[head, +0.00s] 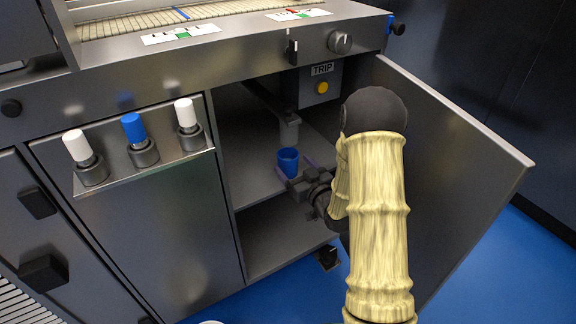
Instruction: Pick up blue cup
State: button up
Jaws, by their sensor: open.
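A small blue cup (288,162) stands upright on the upper shelf (262,192) inside the open cabinet, below a grey spout (289,130). My gripper (295,170) reaches into the cabinet from the right. Its dark body is just right of the cup, and its purple-tinted fingers extend toward the cup, one near each side. The fingers are open. I cannot tell whether they touch the cup. Part of the cup's lower side is hidden by the gripper.
The open cabinet door (440,170) stands to the right of my arm. A box labelled TRIP with a yellow button (322,88) is above the shelf. A ledge (160,170) with white and blue capped holders is at left. A lower shelf (280,235) is empty.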

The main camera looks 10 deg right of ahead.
aim_at(283, 156)
jog(key=b+x, duration=0.2)
jog(key=x, duration=0.3)
jog(key=shift+a+b, duration=0.25)
jog(key=shift+b, duration=0.15)
jog(key=c, duration=1.2)
jog(key=shift+c, duration=0.2)
jog(key=shift+r, duration=0.15)
